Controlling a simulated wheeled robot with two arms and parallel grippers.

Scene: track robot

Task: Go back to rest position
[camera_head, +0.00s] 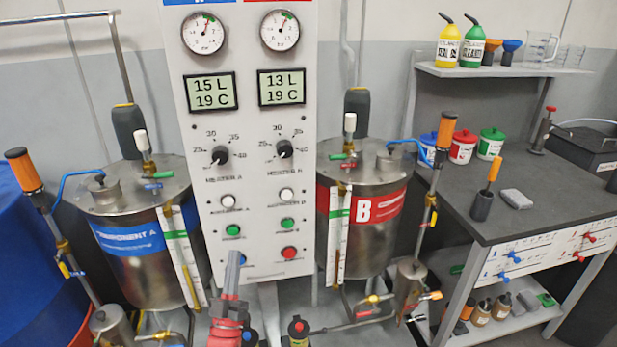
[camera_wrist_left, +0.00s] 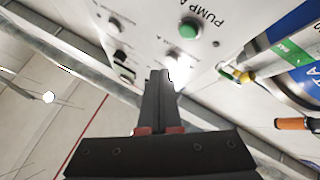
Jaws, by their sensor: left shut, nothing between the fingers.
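My left gripper (camera_head: 233,268) shows low in the middle of the head view, pointing up in front of the lower part of the white control panel (camera_head: 255,110). Its dark fingers are together with nothing between them. In the left wrist view the closed fingers (camera_wrist_left: 160,76) point toward the panel below the green PUMP A button (camera_wrist_left: 189,30). A lit white spot shows close to the fingertips there; I cannot tell what it is. Whether the fingertips touch the panel cannot be told. My right gripper is not visible in either view.
A steel tank with a blue label (camera_head: 140,250) stands left of the panel, and tank B (camera_head: 365,228) stands right. A dark workbench (camera_head: 535,190) with cups and tools is at the right. A blue drum (camera_head: 25,250) is at the far left. Pipes and valves crowd the floor near the tanks.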

